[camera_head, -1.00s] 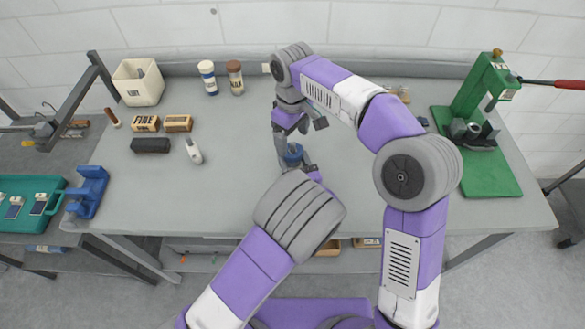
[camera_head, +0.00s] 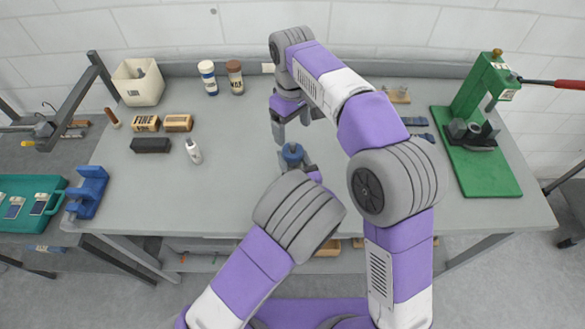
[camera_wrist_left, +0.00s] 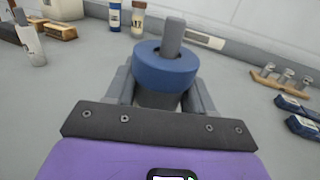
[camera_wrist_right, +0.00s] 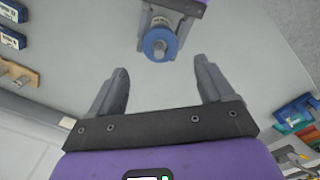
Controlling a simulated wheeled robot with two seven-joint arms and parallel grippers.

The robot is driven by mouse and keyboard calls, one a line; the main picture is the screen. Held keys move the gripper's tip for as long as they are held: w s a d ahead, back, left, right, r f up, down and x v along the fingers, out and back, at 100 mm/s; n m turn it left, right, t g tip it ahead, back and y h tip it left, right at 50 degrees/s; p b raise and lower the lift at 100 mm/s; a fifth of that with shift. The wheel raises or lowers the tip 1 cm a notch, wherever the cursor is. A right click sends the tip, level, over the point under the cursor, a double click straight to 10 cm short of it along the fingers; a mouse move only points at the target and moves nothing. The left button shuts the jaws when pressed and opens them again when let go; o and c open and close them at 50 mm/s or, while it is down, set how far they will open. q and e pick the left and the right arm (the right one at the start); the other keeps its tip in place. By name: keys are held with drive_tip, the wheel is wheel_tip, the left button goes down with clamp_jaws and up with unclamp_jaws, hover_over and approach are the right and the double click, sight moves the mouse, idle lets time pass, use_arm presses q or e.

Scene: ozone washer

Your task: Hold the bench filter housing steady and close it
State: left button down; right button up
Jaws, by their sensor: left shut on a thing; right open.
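The bench filter housing shows in the head view as a blue ring (camera_head: 292,154) near the middle of the bench. In the left wrist view the blue ring (camera_wrist_left: 163,67) has a grey stem (camera_wrist_left: 173,36) through its centre and a dark body below. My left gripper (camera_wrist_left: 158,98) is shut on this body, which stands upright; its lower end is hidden. My right gripper (camera_wrist_right: 161,74) is open and empty. In the right wrist view the housing's blue ring (camera_wrist_right: 158,45) lies beyond the fingertips, apart from them.
A green press (camera_head: 482,130) with a red lever stands at the right. A white bin (camera_head: 138,83), two bottles (camera_head: 222,77), boxes (camera_head: 162,123) and a small white bottle (camera_head: 193,150) are at the left. A wooden rack (camera_head: 397,95) and blue pieces (camera_head: 418,124) lie behind my right arm.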

sight(292, 144)
wheel_tip(292, 144, down, 8)
drive_tip(key=shift+f, duration=0.1)
idle(0.4)
drive_tip(key=c, duration=1.1)
drive_tip(key=shift+o, duration=0.2)
drive_tip(key=shift+m, duration=1.7)
drive_tip(key=o, duration=1.2)
drive_tip(key=shift+c, duration=0.2)
